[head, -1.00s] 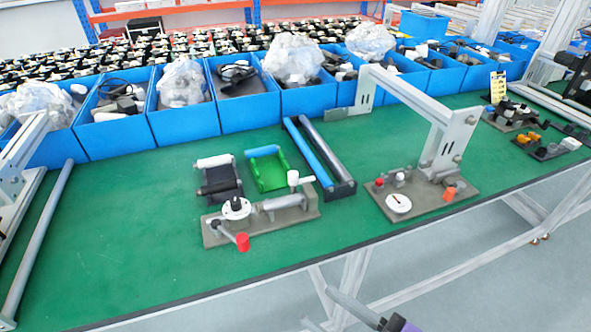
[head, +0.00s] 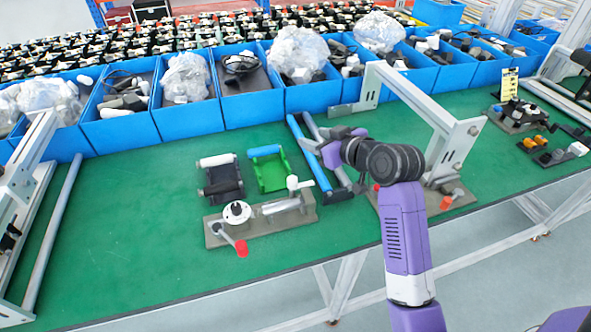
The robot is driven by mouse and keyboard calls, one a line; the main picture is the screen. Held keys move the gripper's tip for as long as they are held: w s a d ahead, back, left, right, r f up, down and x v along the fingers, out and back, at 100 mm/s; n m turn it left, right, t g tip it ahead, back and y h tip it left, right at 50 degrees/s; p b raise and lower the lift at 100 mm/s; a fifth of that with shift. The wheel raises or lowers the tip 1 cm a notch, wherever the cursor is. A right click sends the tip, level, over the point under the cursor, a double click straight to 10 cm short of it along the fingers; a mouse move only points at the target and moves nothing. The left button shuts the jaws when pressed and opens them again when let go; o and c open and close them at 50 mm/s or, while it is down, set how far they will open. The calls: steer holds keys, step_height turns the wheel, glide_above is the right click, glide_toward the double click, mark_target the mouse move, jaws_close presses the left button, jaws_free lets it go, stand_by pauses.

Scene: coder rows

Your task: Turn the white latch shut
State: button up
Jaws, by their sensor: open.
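A grey fixture plate (head: 262,229) lies on the green table. It carries a grey barrel (head: 281,206) with a white latch handle (head: 298,184) standing up at its right end. On the plate's left are a white round dial (head: 237,212) and a crank with a red knob (head: 241,248). My gripper (head: 322,149) is in the head view, above and to the right of the latch, over the blue and grey rails. It is open and apart from the latch. My arm partly hides the second fixture to the right.
A black tray (head: 221,182) and a green tray (head: 270,172) sit behind the fixture. A blue rail (head: 309,152) lies beside them. A tall grey bracket (head: 457,138) stands at right. Blue bins (head: 254,109) line the back.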

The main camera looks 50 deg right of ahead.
steer(key=n+y, duration=0.1)
steer(key=y, duration=0.1)
steer(key=n+g+y, duration=0.4)
glide_toward(293, 179)
steer(key=x, duration=0.2)
steer(key=shift+w+a+f, duration=0.1)
steer(key=shift+w+f, duration=0.1)
steer(key=shift+f, duration=0.05)
steer(key=shift+x, duration=3.8)
steer(key=shift+p, duration=0.3)
jaws_close()
